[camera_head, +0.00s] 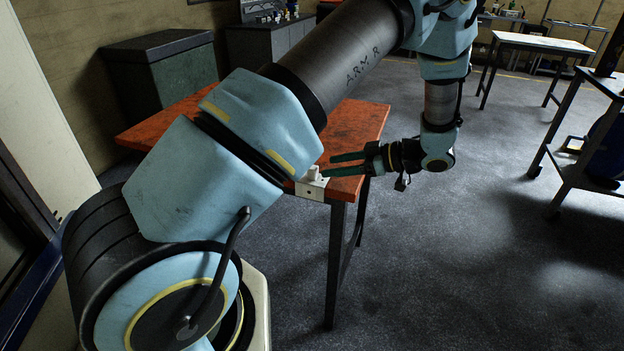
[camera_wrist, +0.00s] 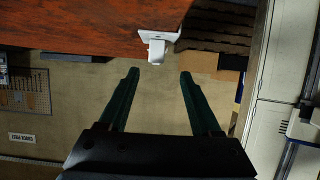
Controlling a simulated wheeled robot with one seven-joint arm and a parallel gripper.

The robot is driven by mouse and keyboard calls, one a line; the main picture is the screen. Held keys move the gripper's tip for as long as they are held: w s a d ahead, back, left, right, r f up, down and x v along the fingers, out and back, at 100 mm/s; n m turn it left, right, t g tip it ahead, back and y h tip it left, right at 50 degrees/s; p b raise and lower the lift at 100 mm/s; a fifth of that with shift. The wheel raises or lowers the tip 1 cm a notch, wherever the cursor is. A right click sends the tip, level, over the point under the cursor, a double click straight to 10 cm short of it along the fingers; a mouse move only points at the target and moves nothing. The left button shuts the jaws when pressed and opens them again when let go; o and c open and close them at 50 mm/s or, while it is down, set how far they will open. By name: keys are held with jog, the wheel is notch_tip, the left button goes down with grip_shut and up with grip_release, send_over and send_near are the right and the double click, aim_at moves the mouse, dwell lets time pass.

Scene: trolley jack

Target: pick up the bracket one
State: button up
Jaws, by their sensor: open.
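The bracket (camera_head: 312,185) is a small white piece with an upright knob, at the near corner of the red-topped table (camera_head: 360,122). It also shows in the wrist view (camera_wrist: 157,45), just beyond my fingertips and roughly between them, a little to the left of the middle. My gripper (camera_head: 340,165) reaches in from the right at about the bracket's height. Its two green fingers are apart with nothing between them, and they also show in the wrist view (camera_wrist: 159,72). In the head view the fingertips are close to the bracket; I cannot tell whether they touch it.
My arm hides much of the red tabletop. A dark green cabinet (camera_head: 160,75) stands behind the table at the left. A white-topped table (camera_head: 545,43) stands far right, and a dark-framed bench (camera_head: 590,165) stands at the right edge. The floor between is clear.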

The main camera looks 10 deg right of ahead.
aim_at(317, 168)
jog(key=shift+p+x, duration=1.35)
jog(key=shift+x, duration=2.25)
jog(key=shift+w+d+f, duration=0.2)
jog(key=shift+c, duration=0.2)
grip_shut()
